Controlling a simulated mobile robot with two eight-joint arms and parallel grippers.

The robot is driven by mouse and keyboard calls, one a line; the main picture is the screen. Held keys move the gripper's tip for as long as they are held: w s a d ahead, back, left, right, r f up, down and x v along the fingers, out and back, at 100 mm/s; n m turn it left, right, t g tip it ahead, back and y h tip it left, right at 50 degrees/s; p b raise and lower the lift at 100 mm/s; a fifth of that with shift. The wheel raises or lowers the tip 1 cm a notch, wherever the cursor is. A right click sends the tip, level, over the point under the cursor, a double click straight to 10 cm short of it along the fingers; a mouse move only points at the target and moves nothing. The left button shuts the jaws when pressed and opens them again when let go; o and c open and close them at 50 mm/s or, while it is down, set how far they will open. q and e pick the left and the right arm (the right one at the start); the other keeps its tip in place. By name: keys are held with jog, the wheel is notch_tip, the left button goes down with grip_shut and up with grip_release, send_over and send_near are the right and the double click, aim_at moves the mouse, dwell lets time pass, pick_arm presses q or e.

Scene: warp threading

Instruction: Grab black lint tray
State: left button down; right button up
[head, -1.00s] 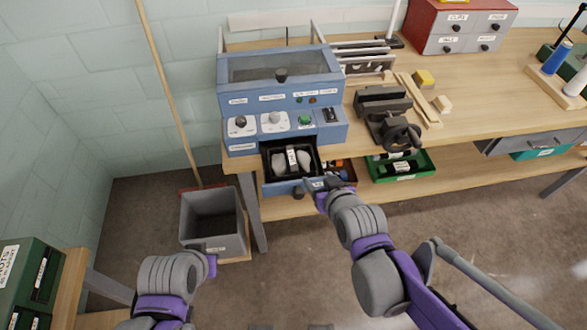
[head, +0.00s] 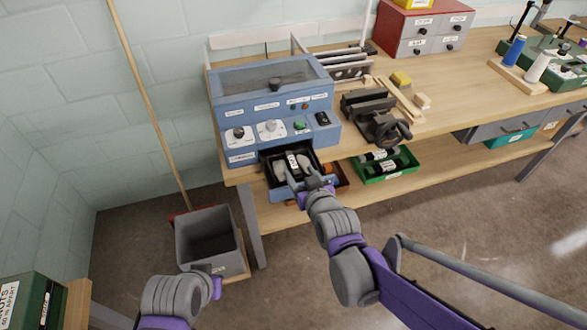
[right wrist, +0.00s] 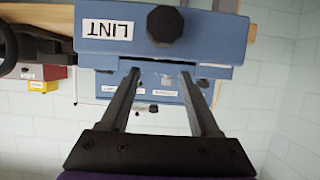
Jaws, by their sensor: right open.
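The black lint tray (head: 270,176) sits in the pulled-out drawer at the bottom of the blue machine (head: 277,100). A pale grey lump with a white label lies in it. My right gripper (head: 303,182) is open at the tray's front right corner, and its fingers partly hide the drawer front. In the right wrist view, the open gripper (right wrist: 160,75) is empty, with the blue drawer front (right wrist: 210,40), its upside-down LINT label and a black knob (right wrist: 165,25) beyond the fingers. My left arm is low at the left; its jaws (head: 215,287) are unclear.
A grey bin (head: 240,238) stands on the floor left of the bench leg, with a wooden pole behind it. A green tray (head: 402,172) with dark items is on the lower shelf at the right. A vise (head: 375,118) stands on the bench right of the machine.

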aim_at(293, 162)
jog(key=shift+x, duration=3.55)
jog(key=shift+f, duration=0.1)
jog(key=shift+d, duration=0.1)
grip_shut()
